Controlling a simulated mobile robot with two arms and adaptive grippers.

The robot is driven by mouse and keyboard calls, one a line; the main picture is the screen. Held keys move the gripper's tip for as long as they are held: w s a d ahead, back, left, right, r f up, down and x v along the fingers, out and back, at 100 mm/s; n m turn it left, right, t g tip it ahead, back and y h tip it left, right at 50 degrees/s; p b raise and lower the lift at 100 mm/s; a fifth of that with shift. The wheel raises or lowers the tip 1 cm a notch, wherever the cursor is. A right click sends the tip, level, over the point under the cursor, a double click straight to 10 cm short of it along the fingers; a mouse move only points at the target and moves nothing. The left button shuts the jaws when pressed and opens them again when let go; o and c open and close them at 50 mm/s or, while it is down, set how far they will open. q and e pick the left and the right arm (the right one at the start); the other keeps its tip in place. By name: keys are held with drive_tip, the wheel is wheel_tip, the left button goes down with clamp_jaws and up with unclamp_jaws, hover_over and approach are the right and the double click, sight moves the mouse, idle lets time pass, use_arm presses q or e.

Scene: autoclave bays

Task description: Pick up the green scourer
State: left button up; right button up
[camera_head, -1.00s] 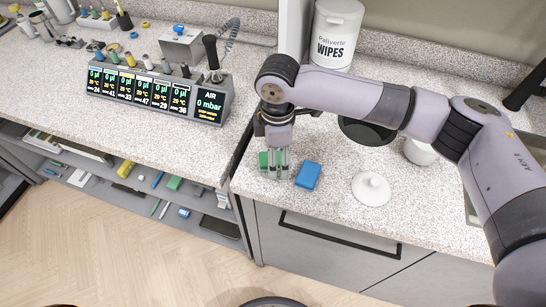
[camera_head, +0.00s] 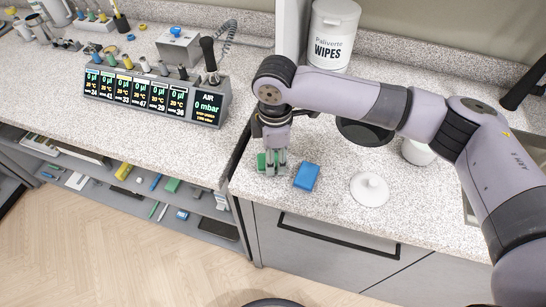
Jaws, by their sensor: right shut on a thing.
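The green scourer (camera_head: 262,162) is at the left front corner of the right-hand speckled counter. My right gripper (camera_head: 272,164) points down over it, with its fingers shut on the scourer, and green shows beside and between the fingers. The fingers hide part of the scourer. I cannot tell whether it still touches the counter. A blue block, perhaps a sponge (camera_head: 306,177), lies just right of the gripper, apart from it. My left gripper is not in view.
A white round lid with a knob (camera_head: 370,189) lies further right. A white wipes tub (camera_head: 333,35) stands behind my right arm. A control unit with displays (camera_head: 155,92) is on the left counter. Open shelves (camera_head: 140,190) below hold small items. Counter around the lid is clear.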

wheel_tip(320, 180, up, 20)
drive_tip(key=b, duration=0.2)
drive_tip(key=o, duration=0.4)
drive_tip(key=shift+c, duration=0.2)
drive_tip(key=c, duration=0.5)
